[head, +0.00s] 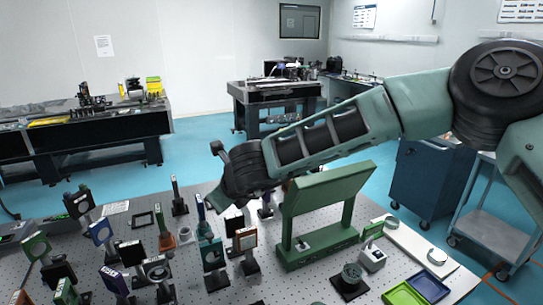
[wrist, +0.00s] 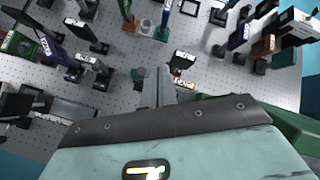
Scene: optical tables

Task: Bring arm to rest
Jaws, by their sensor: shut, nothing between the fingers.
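My arm reaches from the right edge across the head view, with its wrist above the perforated optical table (head: 330,266). My gripper (wrist: 157,78) shows in the wrist view as two grey fingers close together, with nothing held between them. It hangs above the table among mounted optics, apart from them as far as I can tell. In the head view the fingers are too small or hidden to make out against the optics below the wrist.
Several post-mounted optics crowd the table's left and middle. A green stand (head: 323,205) rises just right of my wrist. A blue tray (head: 428,284) lies at front right. A blue cabinet (head: 428,180) and a grey cart (head: 490,225) stand behind. Blue floor is free between tables.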

